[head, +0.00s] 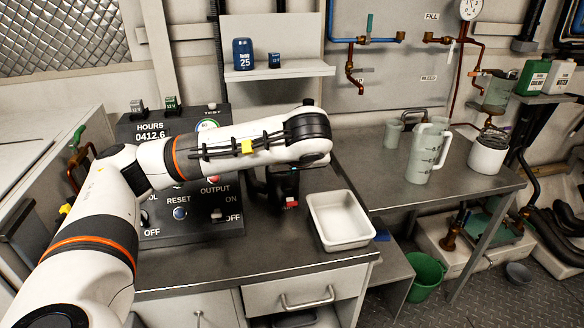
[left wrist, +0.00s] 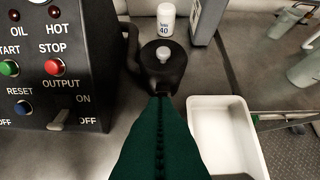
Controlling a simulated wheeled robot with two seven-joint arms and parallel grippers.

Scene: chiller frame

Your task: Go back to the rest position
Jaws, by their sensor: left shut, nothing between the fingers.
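My left arm reaches in from the left in the head view and crosses in front of a dark control panel (head: 165,130). The arm's wrist end hangs over the grey bench (head: 270,255); my left gripper there is mostly hidden or merges with dark shapes under the wrist. In the left wrist view my left gripper (left wrist: 158,98) is shut and empty, its dark green fingers meeting along a seam. Its tips appear close to a black lidded vessel (left wrist: 163,72) with a pale knob; I cannot tell whether they touch. My right gripper is not in view.
A white tray (head: 340,220) lies on the bench to the right of the arm. A translucent jug (head: 427,153) and a white container (head: 488,152) stand on the right-hand table. A shelf (head: 278,72) holds a blue canister (head: 243,54). A green bucket (head: 426,276) stands below.

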